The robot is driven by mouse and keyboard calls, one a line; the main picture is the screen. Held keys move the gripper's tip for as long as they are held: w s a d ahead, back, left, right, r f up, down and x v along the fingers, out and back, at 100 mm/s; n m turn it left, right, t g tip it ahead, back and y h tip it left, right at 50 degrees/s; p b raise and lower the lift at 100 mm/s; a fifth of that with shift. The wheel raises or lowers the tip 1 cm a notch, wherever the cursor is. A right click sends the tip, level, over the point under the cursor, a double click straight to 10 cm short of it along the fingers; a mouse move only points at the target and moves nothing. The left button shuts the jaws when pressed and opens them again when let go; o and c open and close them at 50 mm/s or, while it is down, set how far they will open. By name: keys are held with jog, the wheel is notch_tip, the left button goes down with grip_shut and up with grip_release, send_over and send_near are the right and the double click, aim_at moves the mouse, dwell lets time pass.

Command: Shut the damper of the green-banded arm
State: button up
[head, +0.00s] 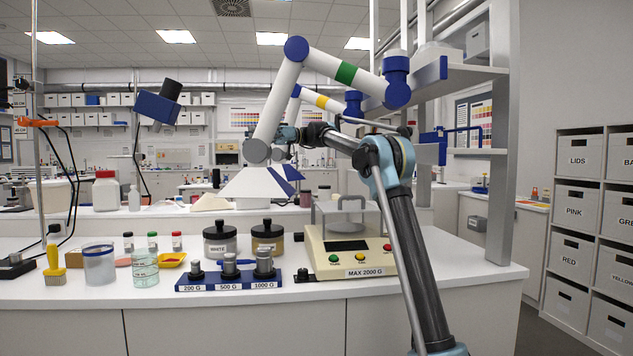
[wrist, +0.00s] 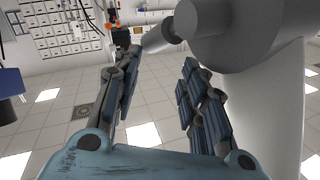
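The green-banded arm (head: 345,73) is a white jointed extraction arm with blue joints, hanging from the right over the bench. Its lower tube (head: 273,105) slopes down to a grey joint (head: 257,151) above a white hood (head: 243,184). My gripper (head: 286,135) is just right of that tube and joint; in the head view its fingers are small and partly hidden. In the wrist view my gripper (wrist: 160,68) is open, with nothing between the fingers. A large pale tube (wrist: 262,85) fills the right side, with a short grey cylinder (wrist: 160,38) jutting left beyond the fingertips. I cannot tell whether this is the damper's handle.
A yellow-banded arm (head: 322,101) hangs behind. Below stand a balance (head: 345,255), two lidded jars including the white-labelled one (head: 220,240), and a weight rack (head: 229,283). Shelf posts (head: 502,150) rise on the right.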

jog(key=v, duration=1.8)
jog(key=s+d+f+m+t+h, duration=0.1)
jog(key=s+d+f+m+t, duration=0.1)
jog(key=s, duration=0.5)
jog(key=s+d+f+m+t+h, duration=0.1)
jog(key=s+d+f+m+h, duration=0.1)
jog(key=s+d+f+m, duration=0.2)
jog(key=s+d+f+m+t+h, duration=0.2)
jog(key=s+f+m, duration=0.3)
jog(key=s+f, duration=0.3)
jog(key=shift+s+d+f+t, duration=0.15)
jog(key=shift+s+d+t, duration=0.15)
jog(key=shift+s+d, duration=0.8)
jog(key=shift+s+a, duration=0.2)
jog(key=shift+s, duration=0.05)
